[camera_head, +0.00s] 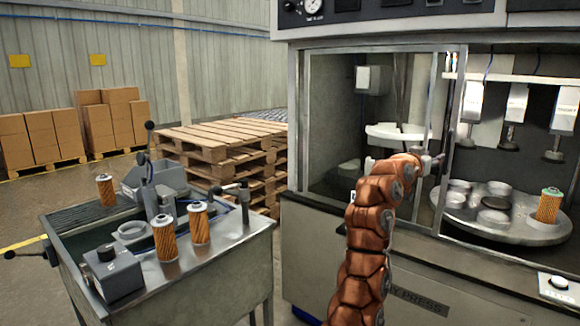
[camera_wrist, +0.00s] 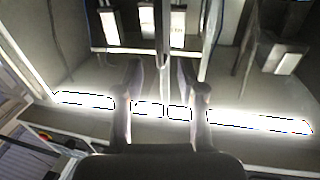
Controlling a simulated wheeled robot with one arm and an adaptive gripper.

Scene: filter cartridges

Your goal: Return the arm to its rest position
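My orange-brown segmented arm (camera_head: 370,235) rises from the bottom of the head view and bends right at its top. My gripper (camera_head: 436,162) is at the arm's end, in front of the press cabinet's opening near the door frame. In the wrist view my gripper (camera_wrist: 160,68) shows two dark fingers standing apart with nothing held between them. Its view takes in the cabinet interior with a bright light strip (camera_wrist: 240,122). The arm's lower part is cut off by the picture edge.
An orange filter cartridge (camera_head: 548,205) stands on the press's round turntable (camera_head: 465,208), among empty round seats. Pressing heads (camera_head: 513,104) hang above. Several cartridges, one of them here (camera_head: 165,238), stand on the metal bench (camera_head: 215,268) at left. Pallets (camera_head: 215,148) are stacked behind.

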